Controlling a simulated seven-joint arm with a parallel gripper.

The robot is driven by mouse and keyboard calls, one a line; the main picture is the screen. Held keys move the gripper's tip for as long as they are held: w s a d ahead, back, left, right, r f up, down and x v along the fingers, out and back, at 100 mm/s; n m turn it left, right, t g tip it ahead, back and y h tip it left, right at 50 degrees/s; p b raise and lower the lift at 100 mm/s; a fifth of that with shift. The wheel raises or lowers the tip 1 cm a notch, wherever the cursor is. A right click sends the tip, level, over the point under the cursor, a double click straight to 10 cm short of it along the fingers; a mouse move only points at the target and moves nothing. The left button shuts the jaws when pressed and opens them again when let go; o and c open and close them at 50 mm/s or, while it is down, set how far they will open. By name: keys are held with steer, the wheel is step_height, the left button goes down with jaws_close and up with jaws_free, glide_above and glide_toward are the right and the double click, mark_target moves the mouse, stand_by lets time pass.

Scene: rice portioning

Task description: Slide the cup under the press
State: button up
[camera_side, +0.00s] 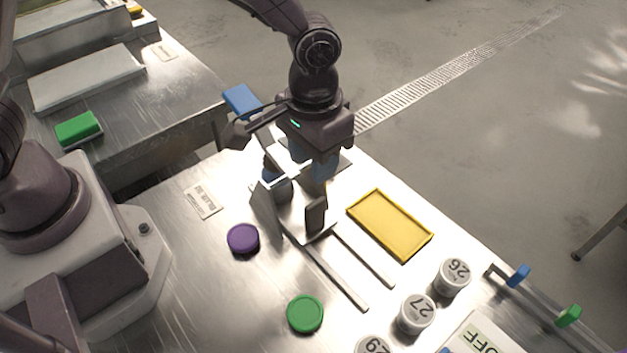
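The press appears to be the metal frame (264,212) with upright plates and a dark lever arm (262,122), in the middle of the bench. Two parallel metal rails (336,276) run from its base toward the lower right. The space between the rails is bare. My gripper (323,170) points down over the far side of the frame. A dark bluish finger shows, but I cannot tell whether it is open or shut, or whether it holds anything. A rounded dark and grey shape (280,188) inside the frame may be the cup; it is partly hidden by the plates.
A yellow tray (428,248) lies right of the rails. Purple (243,238) and green (305,313) discs lie left and in front. White numbered jars (416,314) stand lower right, near a sign (478,338). A blue block (241,99) is behind the lever.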

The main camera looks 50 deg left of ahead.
steer(key=shift+r, duration=1.3)
steer(key=s+a+r+t, duration=0.5)
steer(key=s+a+r, duration=0.9)
steer(key=a+r, duration=0.2)
steer(key=shift+r+t, duration=0.25)
steer(key=shift+t, duration=0.05)
